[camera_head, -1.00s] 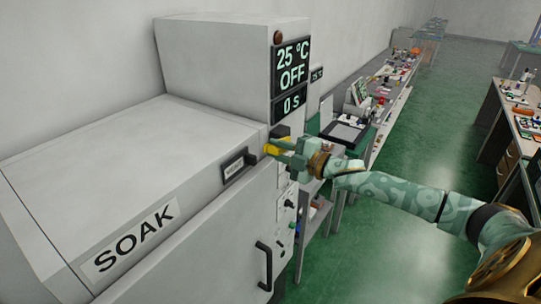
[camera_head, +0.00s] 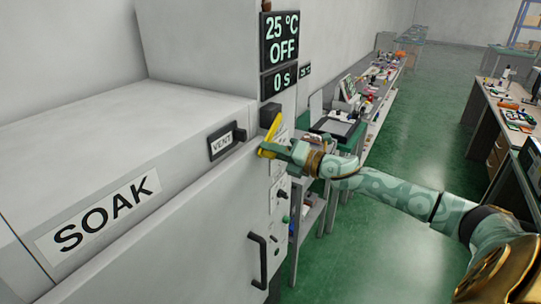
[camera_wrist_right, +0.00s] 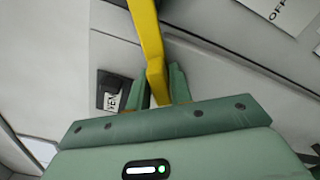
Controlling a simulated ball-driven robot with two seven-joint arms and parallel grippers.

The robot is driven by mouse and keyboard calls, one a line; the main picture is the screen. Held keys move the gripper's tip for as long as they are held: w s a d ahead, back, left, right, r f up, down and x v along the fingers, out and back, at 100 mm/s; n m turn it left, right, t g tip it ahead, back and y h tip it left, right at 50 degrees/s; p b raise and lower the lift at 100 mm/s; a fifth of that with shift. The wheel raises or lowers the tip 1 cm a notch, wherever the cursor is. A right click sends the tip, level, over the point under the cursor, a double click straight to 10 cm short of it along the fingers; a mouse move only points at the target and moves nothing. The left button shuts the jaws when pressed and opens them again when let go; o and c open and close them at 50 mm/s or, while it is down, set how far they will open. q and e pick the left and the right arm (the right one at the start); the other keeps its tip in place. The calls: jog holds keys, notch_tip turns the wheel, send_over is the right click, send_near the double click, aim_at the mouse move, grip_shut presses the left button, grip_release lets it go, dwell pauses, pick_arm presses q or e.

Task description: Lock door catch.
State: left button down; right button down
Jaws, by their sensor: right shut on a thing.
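The door catch is a yellow lever (camera_head: 270,136) on a dark mount (camera_head: 269,114) at the right front edge of the grey SOAK chamber (camera_head: 130,112). In the head view the lever slants down and to the left from its mount. My right gripper (camera_head: 271,150) is shut on the lever's lower end. In the right wrist view the yellow lever (camera_wrist_right: 148,40) runs down between the two green fingers (camera_wrist_right: 158,88). The fingers hide part of its tip. My left gripper is in neither view.
A black VENT control (camera_head: 226,141) sits left of the lever. The chamber door (camera_head: 170,230) has a black handle (camera_head: 259,260) below. Knobs and buttons line the panel under my gripper. A cluttered bench (camera_head: 375,85) stands behind; the green floor at right is open.

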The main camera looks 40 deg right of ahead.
jog(key=shift+w+d+f+n+b, duration=0.1)
jog(key=shift+d+f+n+b, duration=0.15)
jog(key=shift+f+n+b, duration=0.45)
jog(key=c, duration=1.4)
grip_release()
jog(key=shift+o, duration=0.2)
jog(key=shift+d+r, duration=0.1)
jog(key=shift+s+d, duration=0.15)
jog(key=shift+s, duration=0.2)
jog(key=p+v, duration=0.1)
jog(key=v, duration=1.4)
jog(key=shift+s, duration=0.25)
jog(key=shift+d, duration=0.1)
